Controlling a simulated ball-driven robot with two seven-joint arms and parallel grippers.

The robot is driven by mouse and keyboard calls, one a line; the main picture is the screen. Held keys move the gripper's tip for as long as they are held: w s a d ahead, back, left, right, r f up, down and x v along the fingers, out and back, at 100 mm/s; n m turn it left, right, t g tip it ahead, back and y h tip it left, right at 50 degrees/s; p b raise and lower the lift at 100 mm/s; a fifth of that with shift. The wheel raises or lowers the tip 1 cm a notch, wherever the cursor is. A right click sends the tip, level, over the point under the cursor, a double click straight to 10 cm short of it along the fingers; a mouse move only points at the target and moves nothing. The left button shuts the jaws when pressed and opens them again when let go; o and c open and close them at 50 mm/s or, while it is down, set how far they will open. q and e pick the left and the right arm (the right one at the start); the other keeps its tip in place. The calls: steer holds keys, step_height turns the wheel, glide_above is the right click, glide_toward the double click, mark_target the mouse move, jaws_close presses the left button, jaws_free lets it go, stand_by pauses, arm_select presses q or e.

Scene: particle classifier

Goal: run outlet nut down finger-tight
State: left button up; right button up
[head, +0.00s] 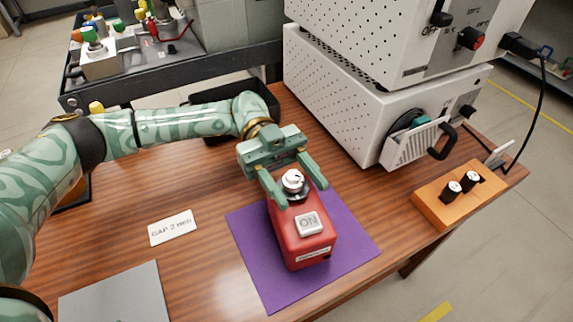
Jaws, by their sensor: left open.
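A red box-shaped device (302,240) with a white ON label sits on a purple mat (255,262). A small white ribbed nut or knob (292,180) stands on a dark collar at the device's far end. My left gripper (302,196) is open, with its two green fingers on either side of the white nut. I cannot tell whether the fingers touch it. My right gripper is not in view.
White perforated cabinets (340,105) stand stacked at the back right. A card (172,228) and a grey plate (115,296) lie at the left. A black bin (262,92) is behind my arm.

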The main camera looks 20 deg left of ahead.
arm_select(q)
steer(key=b+v, duration=0.2)
steer(key=v, duration=0.9)
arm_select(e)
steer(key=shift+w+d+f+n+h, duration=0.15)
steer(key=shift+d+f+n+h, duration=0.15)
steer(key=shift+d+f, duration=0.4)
